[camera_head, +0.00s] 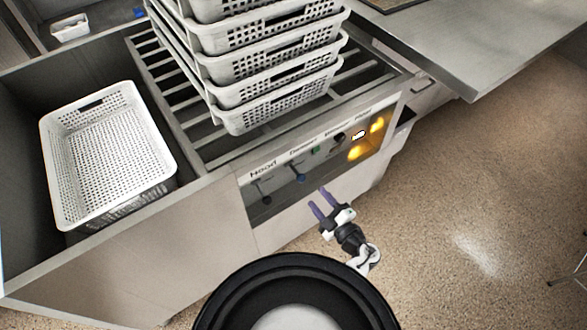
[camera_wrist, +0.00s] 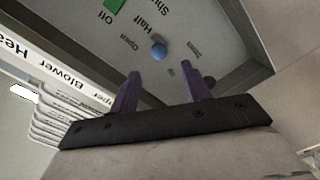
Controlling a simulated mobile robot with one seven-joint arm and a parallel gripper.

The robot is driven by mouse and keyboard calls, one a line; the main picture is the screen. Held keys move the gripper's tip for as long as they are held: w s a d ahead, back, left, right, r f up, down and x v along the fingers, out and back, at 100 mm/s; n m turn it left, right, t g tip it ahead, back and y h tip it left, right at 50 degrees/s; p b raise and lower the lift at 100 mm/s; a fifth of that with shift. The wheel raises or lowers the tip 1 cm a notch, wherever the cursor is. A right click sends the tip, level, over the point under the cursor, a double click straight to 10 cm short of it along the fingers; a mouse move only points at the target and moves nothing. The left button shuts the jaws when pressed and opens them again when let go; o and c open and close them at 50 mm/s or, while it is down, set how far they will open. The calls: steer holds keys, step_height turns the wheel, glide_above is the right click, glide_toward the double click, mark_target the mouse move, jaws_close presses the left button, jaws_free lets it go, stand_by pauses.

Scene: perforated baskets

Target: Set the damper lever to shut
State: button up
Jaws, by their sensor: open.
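The damper lever has a blue ball knob (camera_head: 302,177) and sits under the "Damper" label on the front control panel (camera_head: 281,190). In the wrist view the blue knob (camera_wrist: 159,50) is close to the lettering "Open" and "Half", with "Shut" farther off at the top edge. My gripper (camera_head: 317,198) is in front of the panel, just below and right of the knob. Its two purple fingers are open and empty. In the wrist view the knob shows just beyond and between the fingertips (camera_wrist: 160,71), with no visible contact.
A black lever (camera_head: 265,198) is left of the damper lever. A green switch (camera_head: 316,150), a black knob (camera_head: 339,136) and yellow lights (camera_head: 355,152) are to the right. Stacked perforated baskets (camera_head: 270,72) stand on the slatted top. Another basket (camera_head: 62,160) is at left.

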mark_target(295, 170)
steer(key=p+x, duration=0.1)
steer(key=x, duration=1.2)
steer(key=shift+w+a+r, duration=0.1)
steer(key=shift+w, duration=0.1)
steer(key=shift+c, duration=0.5)
jaws_close()
